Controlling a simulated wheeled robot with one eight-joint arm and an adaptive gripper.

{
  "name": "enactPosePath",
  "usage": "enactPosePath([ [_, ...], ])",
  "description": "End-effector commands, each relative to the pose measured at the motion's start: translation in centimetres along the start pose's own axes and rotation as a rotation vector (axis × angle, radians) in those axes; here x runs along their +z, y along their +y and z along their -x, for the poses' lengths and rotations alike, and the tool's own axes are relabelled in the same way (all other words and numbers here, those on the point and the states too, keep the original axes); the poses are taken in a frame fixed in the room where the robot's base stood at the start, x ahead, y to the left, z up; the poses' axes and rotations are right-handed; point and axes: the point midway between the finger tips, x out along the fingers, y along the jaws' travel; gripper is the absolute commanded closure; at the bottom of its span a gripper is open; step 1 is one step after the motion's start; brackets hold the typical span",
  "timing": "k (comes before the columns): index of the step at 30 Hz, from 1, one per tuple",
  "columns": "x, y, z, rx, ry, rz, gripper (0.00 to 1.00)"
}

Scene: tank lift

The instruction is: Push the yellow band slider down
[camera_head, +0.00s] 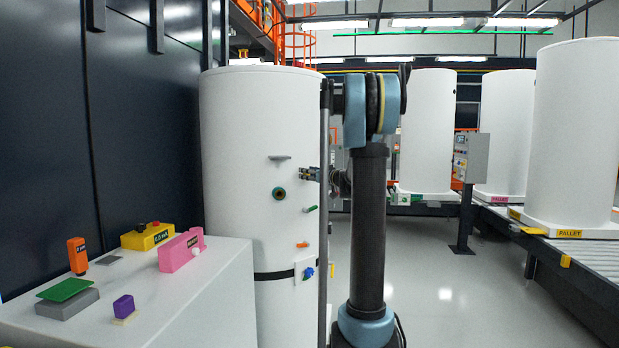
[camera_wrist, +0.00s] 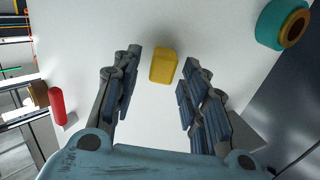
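A small yellow block (camera_wrist: 163,66), which looks like the slider, sits on a white surface in the wrist view. My gripper (camera_wrist: 162,70) is open, with one dark padded finger on each side of the block and a visible gap to both. I cannot tell how close the fingers are in depth. In the head view my gripper (camera_head: 309,174) is at the right side of the tall white tank (camera_head: 235,150), at mid height. The yellow block is not clearly visible there.
The tank also carries a grey ledge (camera_head: 280,157), a teal ring (camera_wrist: 284,24), a green peg (camera_head: 311,209), an orange fitting (camera_head: 302,245) and a blue knob (camera_head: 308,272). A white bench (camera_head: 205,270) with small devices stands at left.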

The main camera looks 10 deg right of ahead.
Motion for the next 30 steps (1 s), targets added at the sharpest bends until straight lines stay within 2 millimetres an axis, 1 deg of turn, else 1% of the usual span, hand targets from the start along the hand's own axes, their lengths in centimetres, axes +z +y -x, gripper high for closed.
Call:
enactPosePath([
  [2, 0.0, 0.0, 0.0, 0.0, 0.0, 0.0, 0.6],
  [3, 0.0, 0.0, 0.0, 0.0, 0.0, 0.0, 0.69],
  [5, 0.0, 0.0, 0.0, 0.0, 0.0, 0.0, 0.83],
  [6, 0.0, 0.0, 0.0, 0.0, 0.0, 0.0, 0.92],
  [7, 0.0, 0.0, 0.0, 0.0, 0.0, 0.0, 0.99],
  [8, 0.0, 0.1, 0.0, 0.0, 0.0, 0.0, 1.0],
  [14, 0.2, 0.1, 0.1, 0.001, 0.0, 0.0, 1.0],
  [22, 2.4, 0.2, 0.1, 0.001, 0.0, 0.0, 1.0],
  [29, 2.4, 0.2, 0.1, 0.002, 0.0, 0.0, 1.0],
  [30, 2.4, 0.2, 0.1, 0.002, 0.0, 0.0, 0.76],
])
